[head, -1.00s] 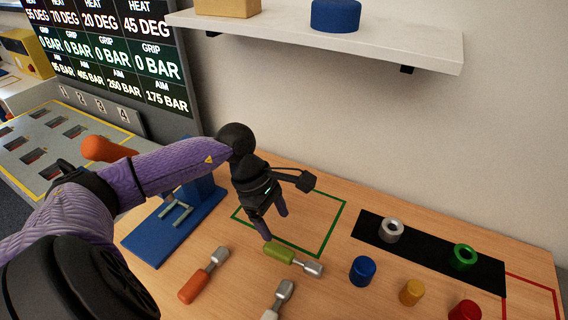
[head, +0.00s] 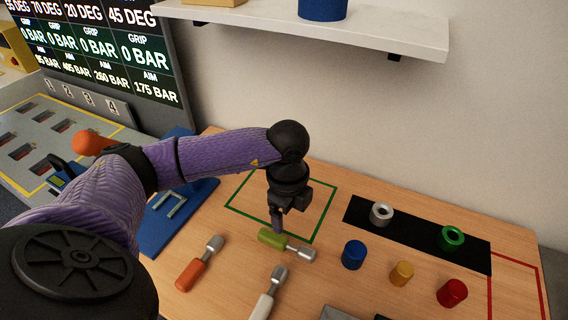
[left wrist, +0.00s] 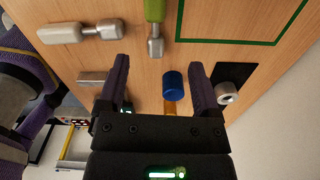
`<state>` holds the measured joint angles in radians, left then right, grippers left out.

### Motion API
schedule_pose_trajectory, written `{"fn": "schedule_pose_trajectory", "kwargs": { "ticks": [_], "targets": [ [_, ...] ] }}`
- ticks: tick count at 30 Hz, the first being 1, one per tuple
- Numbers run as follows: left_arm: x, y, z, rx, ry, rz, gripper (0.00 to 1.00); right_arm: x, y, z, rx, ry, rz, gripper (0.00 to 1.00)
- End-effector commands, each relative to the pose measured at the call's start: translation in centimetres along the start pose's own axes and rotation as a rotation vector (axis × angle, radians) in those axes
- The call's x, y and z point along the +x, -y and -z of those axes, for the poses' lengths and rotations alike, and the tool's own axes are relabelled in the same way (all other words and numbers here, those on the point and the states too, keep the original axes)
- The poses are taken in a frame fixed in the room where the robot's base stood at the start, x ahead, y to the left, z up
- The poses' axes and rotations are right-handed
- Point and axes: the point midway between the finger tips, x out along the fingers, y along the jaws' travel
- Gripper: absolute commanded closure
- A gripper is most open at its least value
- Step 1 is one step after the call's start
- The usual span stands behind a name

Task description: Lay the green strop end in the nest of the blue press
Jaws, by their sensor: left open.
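The green strop end (head: 273,237), a green sleeve with a metal tip, lies on the wooden table at the front edge of the green outline. It also shows at the top of the left wrist view (left wrist: 155,18). My left gripper (head: 278,226) is open and empty, pointing down just above and behind the green sleeve. In the left wrist view its fingers (left wrist: 160,78) stand wide apart with nothing between them at the tips. The blue press (head: 198,203) stands to the left, with an orange-knobbed lever (head: 93,142). My left arm partly hides it, and I cannot make out its nest clearly.
An orange strop end (head: 190,275) and a white one (head: 263,305) lie nearby. A black strip (head: 415,240) carries silver and green rings. A shelf (head: 400,32) overhangs behind.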

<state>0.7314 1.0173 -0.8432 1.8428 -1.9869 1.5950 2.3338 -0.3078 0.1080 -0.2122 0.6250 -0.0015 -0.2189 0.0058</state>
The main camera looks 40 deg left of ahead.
Motion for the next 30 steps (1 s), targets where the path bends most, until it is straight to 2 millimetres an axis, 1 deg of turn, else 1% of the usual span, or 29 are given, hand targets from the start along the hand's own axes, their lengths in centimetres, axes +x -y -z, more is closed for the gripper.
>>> {"fn": "schedule_pose_trajectory", "kwargs": {
  "ticks": [2,5,8,13,15,18,21,26,27,29,30],
  "targets": [
    [0.0,0.1,0.1,-0.089,0.013,0.005,0.18,0.0,0.0,0.0,0.000,-0.001,0.000,0.41],
    [0.9,0.1,0.1,-0.128,0.019,0.005,0.18,0.3,0.0,0.0,0.000,0.000,0.001,0.41],
    [2.8,0.0,0.0,-0.128,0.018,0.002,0.18,1.1,0.1,-0.2,-0.001,0.004,0.001,0.41],
    [6.8,-0.4,-0.3,-0.126,0.018,0.001,0.18,2.5,-0.1,-0.7,-0.002,0.017,-0.002,0.41],
    [8.2,-0.8,-0.6,-0.126,0.019,0.002,0.18,3.0,-0.5,-1.0,-0.003,0.025,-0.007,0.41],
    [9.7,-0.8,-0.6,-0.126,0.015,0.003,0.18,3.5,-1.1,-1.6,-0.005,0.038,-0.018,0.41],
    [10.0,-0.8,-0.6,-0.125,0.013,0.006,0.18,3.5,-1.5,-2.1,-0.005,0.049,-0.024,0.41],
    [9.9,-0.8,-0.6,-0.125,0.013,0.007,0.18,3.4,-1.4,-2.4,-0.004,0.056,-0.023,0.41],
    [9.9,-0.8,-0.6,-0.125,0.013,0.007,0.26,3.4,-1.4,-2.5,-0.004,0.056,-0.022,0.41],
    [9.8,-0.8,-0.6,-0.125,0.013,0.007,0.39,3.4,-1.3,-2.5,-0.003,0.056,-0.021,0.41],
    [9.8,-0.8,-0.6,-0.125,0.013,0.007,0.47,3.4,-1.3,-2.5,-0.003,0.056,-0.020,0.41]
  ]
}}
